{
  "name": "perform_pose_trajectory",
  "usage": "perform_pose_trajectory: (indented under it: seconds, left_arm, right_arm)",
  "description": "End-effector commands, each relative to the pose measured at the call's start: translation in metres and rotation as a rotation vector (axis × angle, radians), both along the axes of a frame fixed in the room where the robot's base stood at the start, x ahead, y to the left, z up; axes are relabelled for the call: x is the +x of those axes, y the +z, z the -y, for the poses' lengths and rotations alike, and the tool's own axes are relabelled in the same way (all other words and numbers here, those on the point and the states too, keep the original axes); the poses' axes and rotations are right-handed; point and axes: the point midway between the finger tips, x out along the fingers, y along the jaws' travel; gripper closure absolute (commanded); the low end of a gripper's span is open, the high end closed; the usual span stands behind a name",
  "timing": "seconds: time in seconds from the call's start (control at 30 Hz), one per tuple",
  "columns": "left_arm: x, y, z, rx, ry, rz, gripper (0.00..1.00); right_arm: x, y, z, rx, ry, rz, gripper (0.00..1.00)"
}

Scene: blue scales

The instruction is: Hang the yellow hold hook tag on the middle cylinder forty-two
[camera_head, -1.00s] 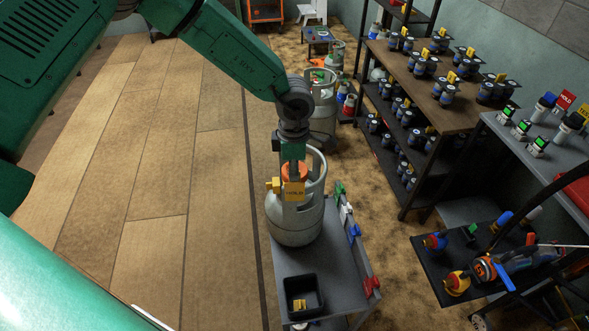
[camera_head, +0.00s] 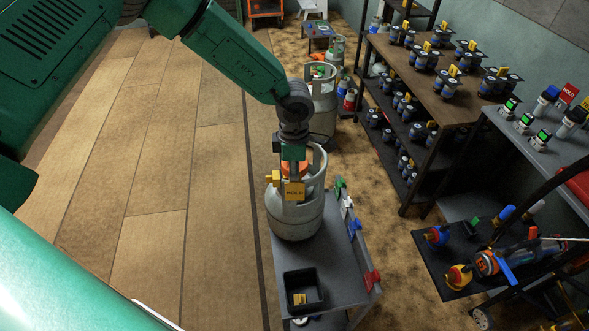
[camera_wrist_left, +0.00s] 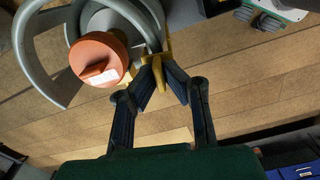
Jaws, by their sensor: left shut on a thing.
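A grey gas cylinder (camera_head: 292,225) with an open collar and an orange valve knob stands upright on the grey cart. In the left wrist view my left gripper (camera_wrist_left: 159,76) is shut on the yellow tag (camera_wrist_left: 164,62), right beside the collar rim (camera_wrist_left: 152,22). The orange knob (camera_wrist_left: 97,60) shows inside the collar. Whether the hook sits over the rim is hidden. No cylinder number is readable. My right gripper is out of view.
A black bin (camera_head: 303,291) with a yellow piece stands on the cart top (camera_head: 345,260). Another yellow piece (camera_head: 275,176) is at the collar's left. More cylinders (camera_head: 322,112) stand behind. A shelf (camera_head: 425,75) of small cylinders is at right. Open floor lies left.

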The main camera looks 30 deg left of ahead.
Motion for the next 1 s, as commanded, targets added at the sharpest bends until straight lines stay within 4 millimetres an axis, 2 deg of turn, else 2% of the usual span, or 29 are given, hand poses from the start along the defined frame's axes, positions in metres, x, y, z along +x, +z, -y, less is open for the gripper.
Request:
perform_pose_trajectory:
  seconds: [0.47, 0.5, 0.53, 1.0]
  left_arm:
    - [0.0001, -0.0068, 0.0, 0.0, 0.0, 0.0, 1.0]
    - [0.0001, -0.0067, 0.0, 0.0, 0.0, 0.0, 0.79]
    - [0.0001, -0.0067, 0.0, 0.0, 0.0, 0.0, 0.69]
    - [0.0001, -0.0068, 0.0, 0.0, 0.0, 0.0, 0.69]
  right_arm:
    - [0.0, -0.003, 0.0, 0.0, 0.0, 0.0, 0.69]
    - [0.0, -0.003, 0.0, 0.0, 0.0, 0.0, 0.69]
    - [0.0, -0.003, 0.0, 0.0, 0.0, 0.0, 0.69]
    - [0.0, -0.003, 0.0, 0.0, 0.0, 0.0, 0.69]
